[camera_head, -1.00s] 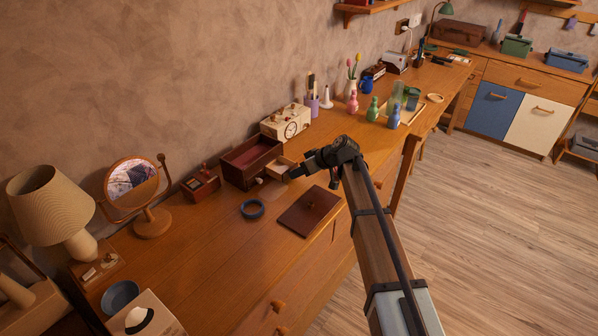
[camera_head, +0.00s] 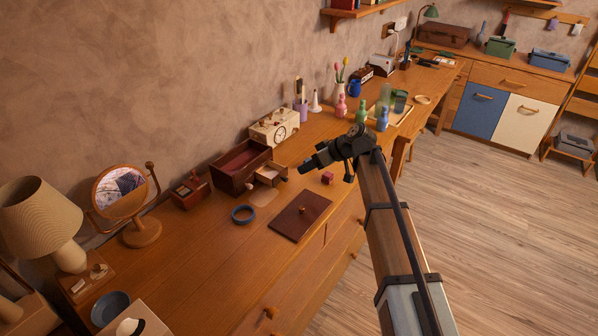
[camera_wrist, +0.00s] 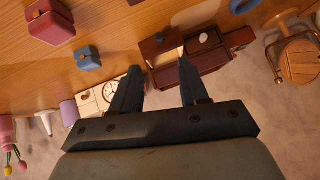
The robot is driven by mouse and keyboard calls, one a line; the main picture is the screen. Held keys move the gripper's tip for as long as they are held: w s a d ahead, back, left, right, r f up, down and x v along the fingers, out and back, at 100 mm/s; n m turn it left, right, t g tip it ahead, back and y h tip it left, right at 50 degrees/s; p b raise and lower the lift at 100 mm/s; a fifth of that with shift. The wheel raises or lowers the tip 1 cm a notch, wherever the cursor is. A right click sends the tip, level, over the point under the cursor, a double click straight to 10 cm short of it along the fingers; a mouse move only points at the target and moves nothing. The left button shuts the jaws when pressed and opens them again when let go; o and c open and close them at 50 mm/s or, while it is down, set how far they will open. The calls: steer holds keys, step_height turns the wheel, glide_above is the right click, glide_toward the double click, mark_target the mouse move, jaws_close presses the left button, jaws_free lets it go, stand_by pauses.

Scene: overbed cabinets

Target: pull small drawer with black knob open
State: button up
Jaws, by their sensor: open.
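The small drawer with the black knob (camera_head: 271,174) stands out from the right end of a dark red wooden box on the desk, its pale inside showing. In the wrist view, which is upside down, its dark front and dark knob (camera_wrist: 160,38) show beside a second front with a white knob (camera_wrist: 203,37). My gripper (camera_head: 304,168) is open and empty, above the desk just right of the drawer and apart from it. In the wrist view its two fingers (camera_wrist: 158,72) are spread, with the box beyond them.
The dark red box (camera_head: 232,168) has an open top. A cream clock (camera_head: 272,129) stands behind it. A dark red panel (camera_head: 299,216) and a blue ring (camera_head: 243,214) lie in front. A red cube (camera_head: 327,177) and a blue cube (camera_wrist: 87,57) sit near my gripper.

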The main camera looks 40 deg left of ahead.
steer(key=shift+v, duration=2)
steer(key=w+d+f+m+t+h, duration=0.1)
steer(key=d+f+m, duration=0.2)
steer(key=d+f, duration=0.5)
steer(key=w+d+f+m+t+h, duration=0.1)
steer(key=d+f+m+h, duration=0.2)
steer(key=d, duration=0.8)
steer(key=w+d+f+m+t, duration=0.1)
steer(key=d+f+m, duration=0.1)
steer(key=d+f, duration=0.7)
steer(key=s+d+f+m+h, duration=0.2)
steer(key=s+d+f+m, duration=0.15)
steer(key=d, duration=0.65)
steer(key=s+d+f+m+g+h, duration=0.1)
steer(key=s+d+f+m, duration=0.3)
steer(key=d, duration=0.6)
steer(key=s+d+f+m+h, duration=0.25)
steer(key=s+d, duration=0.35)
steer(key=d, duration=0.5)
steer(key=s+f+g, duration=0.3)
steer(key=s+f, duration=0.7)
steer(key=s, duration=0.4)
steer(key=s+f+n+g, duration=0.1)
steer(key=s+f+g, duration=0.2)
steer(key=s+f, duration=0.8)
steer(key=s, duration=0.3)
steer(key=shift+s+a+f+g, duration=0.2)
steer(key=shift+s+a+g, duration=0.15)
steer(key=shift+s+g, duration=0.05)
